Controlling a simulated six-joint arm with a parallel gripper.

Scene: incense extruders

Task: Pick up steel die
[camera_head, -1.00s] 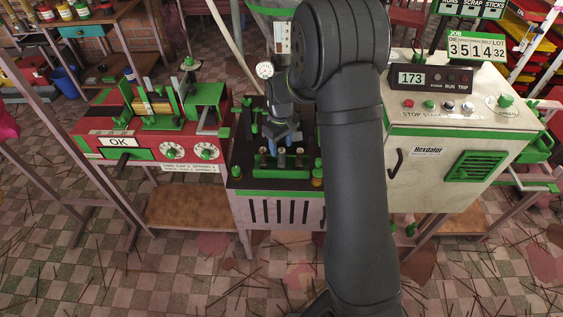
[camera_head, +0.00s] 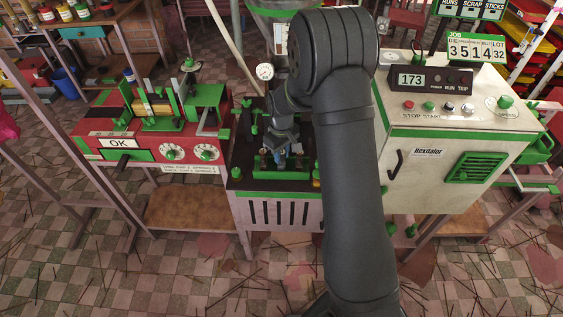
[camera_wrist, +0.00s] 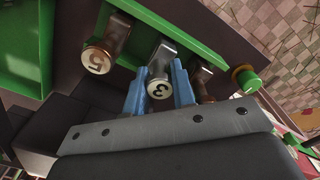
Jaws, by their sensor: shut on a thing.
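In the wrist view my gripper (camera_wrist: 160,92) has its two blue fingers on either side of a steel die (camera_wrist: 158,72) and is shut on it. This die is a metal piece with a round pale face marked 3. It sits in line with the other dies at the green rack (camera_wrist: 175,25); I cannot tell whether it is clear of the rack. A die marked 5 (camera_wrist: 98,58) stands to its left, and another die (camera_wrist: 203,82) to its right, partly hidden by a finger. In the head view my gripper (camera_head: 281,158) is low over the green rack.
A red and green gauge bench (camera_head: 130,140) with an OK sign stands at the left. A white control cabinet (camera_head: 450,125) reading 173 stands at the right. A round dial (camera_head: 265,71) rises behind the rack. A green-capped post (camera_wrist: 246,78) stands beside the dies.

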